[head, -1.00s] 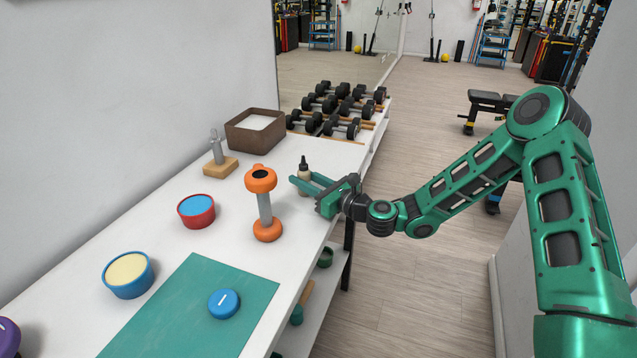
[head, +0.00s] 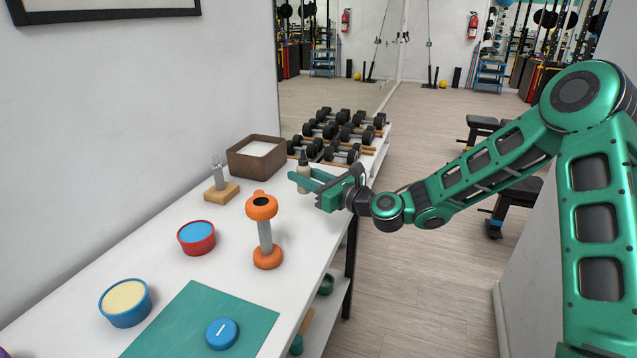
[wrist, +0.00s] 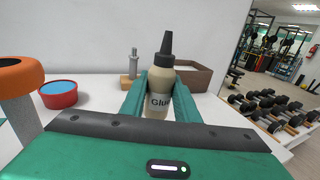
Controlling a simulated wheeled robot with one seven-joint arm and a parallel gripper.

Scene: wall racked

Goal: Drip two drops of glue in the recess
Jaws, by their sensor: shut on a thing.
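A cream glue bottle (head: 304,181) with a black pointed nozzle stands upright near the table's right edge. My gripper (head: 303,177) is shut on it from the right side, one finger on each side. The wrist view shows the bottle (wrist: 160,85) upright between the fingers, its label partly readable as "Glue"; its base is hidden, so I cannot tell whether it touches the table. An orange-ended dumbbell (head: 265,237) with a grey handle stands on end, to the left of and nearer than the bottle. A dark round recess (head: 261,202) shows in its upper end.
A blue round cap (head: 222,333) lies on a green mat (head: 185,322). A red tub (head: 197,238), a blue tub (head: 125,303), a metal piece on a wooden block (head: 221,192) and a brown box (head: 256,157) line the wall side. Racked dumbbells (head: 340,134) stand beyond.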

